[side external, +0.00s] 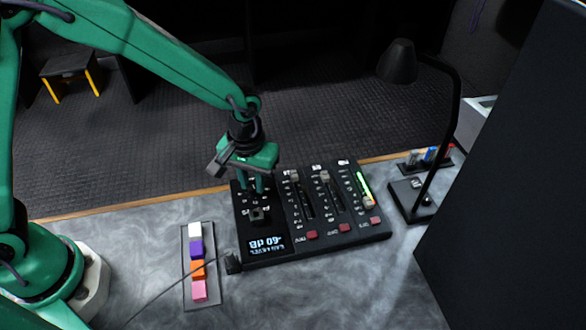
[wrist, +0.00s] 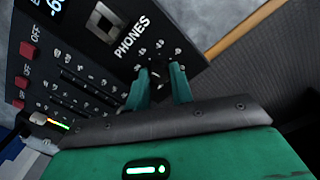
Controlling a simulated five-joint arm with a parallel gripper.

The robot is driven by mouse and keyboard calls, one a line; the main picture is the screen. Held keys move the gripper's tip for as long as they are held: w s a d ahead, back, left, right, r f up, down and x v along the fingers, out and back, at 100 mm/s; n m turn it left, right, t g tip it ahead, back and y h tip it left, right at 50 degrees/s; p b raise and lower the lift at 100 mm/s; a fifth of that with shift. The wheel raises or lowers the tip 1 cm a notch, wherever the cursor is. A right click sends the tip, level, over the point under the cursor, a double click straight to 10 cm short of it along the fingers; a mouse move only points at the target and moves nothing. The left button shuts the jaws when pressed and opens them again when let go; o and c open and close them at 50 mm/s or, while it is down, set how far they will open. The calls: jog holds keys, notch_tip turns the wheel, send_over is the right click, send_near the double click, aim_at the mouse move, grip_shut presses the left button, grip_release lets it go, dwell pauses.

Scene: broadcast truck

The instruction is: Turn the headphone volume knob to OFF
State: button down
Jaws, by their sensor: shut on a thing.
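The headphone volume knob (wrist: 157,72) sits beside the word PHONES on the black mixer panel (side external: 283,250), with printed marks around it. It is small and dark, and shows only partly between the fingers in the wrist view. My gripper (wrist: 160,88) is shut on it, with one green finger on each side. In the side view my gripper (side external: 257,187) points down at the panel's far left corner and hides the knob. I cannot tell which mark the knob points at.
The panel carries several faders (side external: 326,180), red buttons (side external: 345,227) and a lit display (side external: 265,244). A square socket (wrist: 105,21) lies near the knob. A tray of coloured blocks (side external: 213,300) stands left, a black lamp (side external: 447,120) right. The front desk is mostly clear.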

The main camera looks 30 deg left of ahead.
aim_at(253, 185)
jog(key=n, duration=0.6)
jog(key=shift+r+n, duration=0.1)
jog(key=shift+n, duration=0.2)
jog(key=n, duration=1.2)
jog(key=shift+n, duration=0.3)
jog(key=n, duration=0.5)
jog(key=shift+n, duration=0.3)
jog(key=c, duration=1.2)
grip_release()
jog(key=shift+c, duration=0.2)
jog(key=shift+r, duration=3.9)
